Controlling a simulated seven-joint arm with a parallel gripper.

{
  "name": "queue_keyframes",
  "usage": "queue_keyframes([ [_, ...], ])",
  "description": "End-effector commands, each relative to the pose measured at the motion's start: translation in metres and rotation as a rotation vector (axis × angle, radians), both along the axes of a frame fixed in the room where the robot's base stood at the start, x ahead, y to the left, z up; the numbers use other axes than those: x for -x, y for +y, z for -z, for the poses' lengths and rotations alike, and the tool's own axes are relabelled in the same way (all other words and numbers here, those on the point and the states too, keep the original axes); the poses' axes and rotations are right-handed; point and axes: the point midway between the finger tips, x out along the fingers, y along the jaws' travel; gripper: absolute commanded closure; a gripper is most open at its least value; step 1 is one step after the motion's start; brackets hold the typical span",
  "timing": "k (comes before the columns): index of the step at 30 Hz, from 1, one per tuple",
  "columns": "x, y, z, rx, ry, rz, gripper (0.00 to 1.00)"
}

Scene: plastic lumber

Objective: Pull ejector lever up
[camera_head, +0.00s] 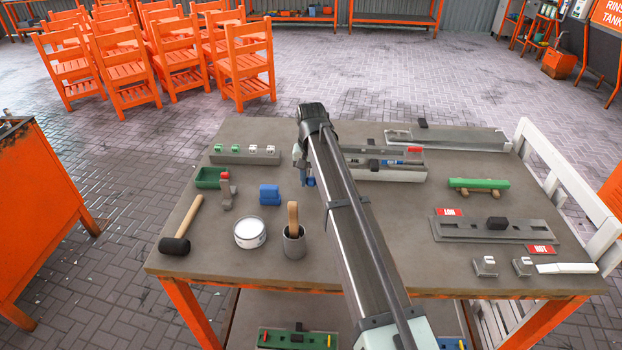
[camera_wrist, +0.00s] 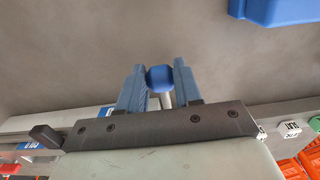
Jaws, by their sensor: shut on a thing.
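A round blue knob (camera_wrist: 160,78) on a short metal rod shows in the wrist view; I take it for the ejector lever's handle. My gripper (camera_wrist: 160,72) has its two blue-grey fingers closed on the knob, one on each side. In the head view my gripper (camera_head: 302,166) points down at the left end of a grey fixture (camera_head: 385,175) near the table's far middle. A bit of blue (camera_head: 310,181) shows beside the fingers there. My arm hides much of that spot, and the lever's base is hidden.
A blue block (camera_head: 270,194) stands left of my gripper, with a red-handled clamp-like piece (camera_head: 227,190) further left. A grey rail with white-and-green cubes (camera_head: 246,156) lies behind them. A cup (camera_head: 294,244), a round tin (camera_head: 250,233) and a mallet (camera_head: 182,228) stand nearer the front.

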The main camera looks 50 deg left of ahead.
Motion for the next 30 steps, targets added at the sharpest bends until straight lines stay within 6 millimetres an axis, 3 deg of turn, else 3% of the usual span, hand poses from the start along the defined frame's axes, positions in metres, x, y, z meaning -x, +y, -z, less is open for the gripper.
queue_keyframes([
  [30,-0.030,0.029,-0.070,-0.008,-0.009,0.002,1.00],
])
